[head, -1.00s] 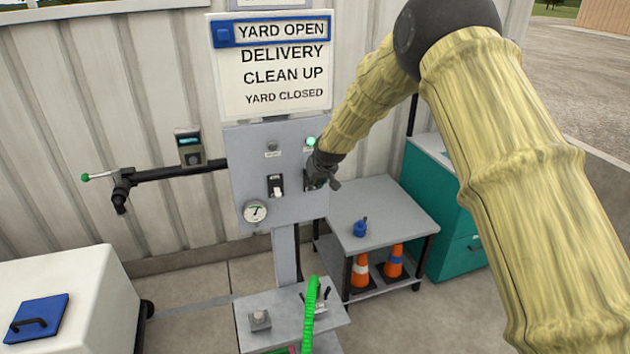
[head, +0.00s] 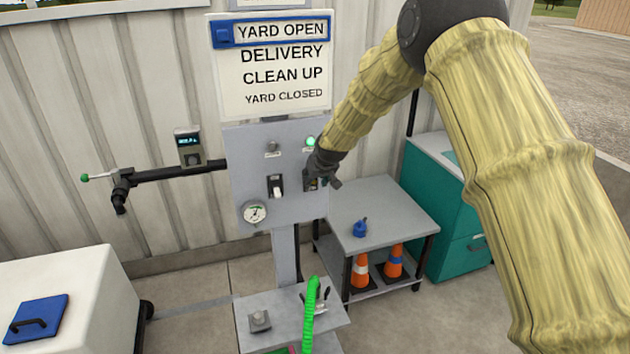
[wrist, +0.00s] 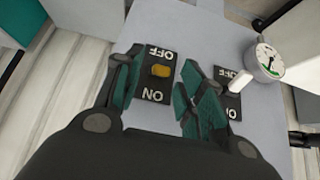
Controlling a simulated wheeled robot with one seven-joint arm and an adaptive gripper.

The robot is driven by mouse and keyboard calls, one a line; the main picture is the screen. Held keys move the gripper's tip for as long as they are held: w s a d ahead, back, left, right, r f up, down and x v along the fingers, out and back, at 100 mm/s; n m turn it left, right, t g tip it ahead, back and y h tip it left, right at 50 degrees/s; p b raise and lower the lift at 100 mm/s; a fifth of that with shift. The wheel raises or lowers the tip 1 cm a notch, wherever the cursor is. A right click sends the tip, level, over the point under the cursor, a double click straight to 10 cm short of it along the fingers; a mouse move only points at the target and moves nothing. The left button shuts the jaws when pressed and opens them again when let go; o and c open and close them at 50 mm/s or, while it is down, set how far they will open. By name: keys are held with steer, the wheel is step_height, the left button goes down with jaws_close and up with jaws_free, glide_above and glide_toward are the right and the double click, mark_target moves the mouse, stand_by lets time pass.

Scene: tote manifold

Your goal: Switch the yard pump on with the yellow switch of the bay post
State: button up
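The bay post panel (head: 247,170) stands by the wall. The yellow switch (wrist: 161,71) sits on a black plate marked OFF and ON. Its yellow tip lies between the two words, slightly nearer OFF in the wrist view; I cannot tell firmly which way it is set. My gripper (head: 322,182) is at the panel's right side and hides most of this switch in the head view. In the wrist view my gripper (wrist: 160,88) is open, its teal fingers on either side of the switch plate, holding nothing. A green lamp (head: 311,142) above is lit.
A white switch (head: 277,188) with its own OFF/ON plate is just left, near my right finger in the wrist view. A gauge (head: 255,213) is below it. A grey shelf table (head: 390,215) with cones stands right; a lower shelf (head: 275,335) is below.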

steer(key=v, duration=1.1)
steer(key=shift+f, duration=0.2)
steer(key=s+d+f+m+g+b, duration=0.15)
steer(key=s+d+f, duration=0.25)
steer(key=s+f, duration=0.65)
steer(key=s+d+f+g+b, duration=0.1)
steer(key=s+d+f+b, duration=0.3)
steer(key=f, duration=1.1)
steer(key=s+d+f+m+g, duration=0.1)
steer(key=s+d+f, duration=0.2)
steer(key=s+f, duration=0.8)
steer(key=s+d+f+g+b, duration=0.1)
steer(key=s+d+f, duration=0.2)
steer(key=s, duration=0.8)
steer(key=s+d+f+m+g+h+b, duration=0.1)
steer(key=s+d+f+b, duration=0.1)
steer(key=s+f, duration=0.6)
steer(key=s+d+f+g+h+b, duration=0.1)
steer(key=s+d+f, duration=0.3)
steer(key=s, duration=1.1)
step_height(320, 180, down, 2)
steer(key=shift+s+d+f+b, duration=0.1)
steer(key=shift+s+d+b, duration=0.1)
steer(key=shift+s+b, duration=0.25)
steer(key=shift+w+m+g, duration=0.1)
steer(key=shift+m+g, duration=0.15)
